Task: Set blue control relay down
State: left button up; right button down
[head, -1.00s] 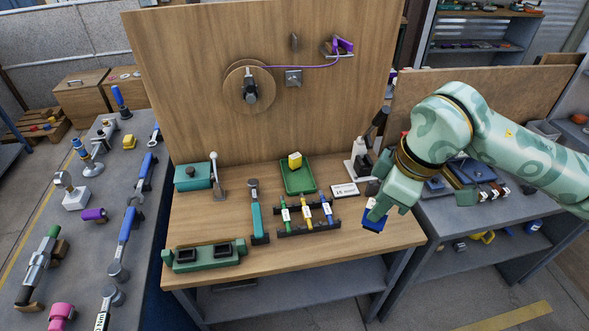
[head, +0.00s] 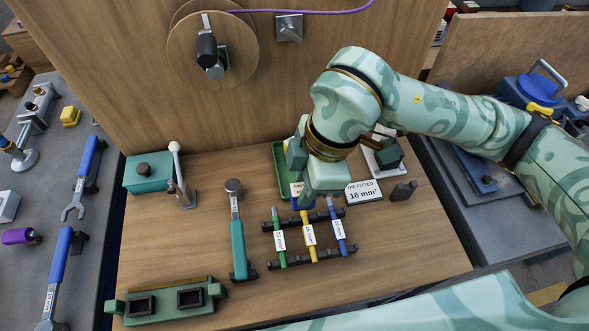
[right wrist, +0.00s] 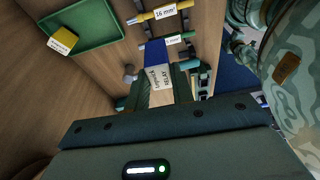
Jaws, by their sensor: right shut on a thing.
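My right gripper (head: 313,192) hangs over the wooden bench between the green tray (head: 281,172) and the rack of tagged cables (head: 309,236). It is shut on the blue control relay (right wrist: 155,52), which has a white label and shows between the fingers in the right wrist view. In the head view the gripper mostly hides the relay, leaving a small blue and white part showing. I cannot tell whether the relay touches anything below it. The tray also shows in the right wrist view (right wrist: 108,30), with a yellow block (right wrist: 62,40) in it. My left gripper is not in view.
A white "16 mm²" card (head: 364,194) lies right of the gripper. A teal-handled tool (head: 238,250) lies left of the rack. A green holder with two black sockets (head: 166,301) stands at the front left. The bench's right front is clear.

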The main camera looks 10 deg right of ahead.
jog(key=shift+a+f, duration=0.3)
jog(key=shift+f, duration=0.25)
jog(key=w+d+f+b, duration=0.1)
jog(key=w+f+b, duration=0.1)
jog(key=w+f, duration=0.2)
jog(key=w+d+f+b, duration=0.1)
jog(key=w+f+b, duration=0.1)
jog(key=w+f, duration=0.2)
jog(key=w+f+b, duration=0.2)
jog(key=w+f, duration=0.2)
jog(key=shift+w+d+f, duration=0.3)
jog(key=shift+w+d, duration=0.05)
jog(key=shift+d, duration=0.05)
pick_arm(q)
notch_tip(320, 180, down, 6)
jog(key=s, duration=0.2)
pick_arm(e)
jog(key=shift+r, duration=0.2)
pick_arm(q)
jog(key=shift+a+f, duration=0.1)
pick_arm(e)
jog(key=c, duration=1.2)
grip_release()
jog(key=shift+f, duration=0.15)
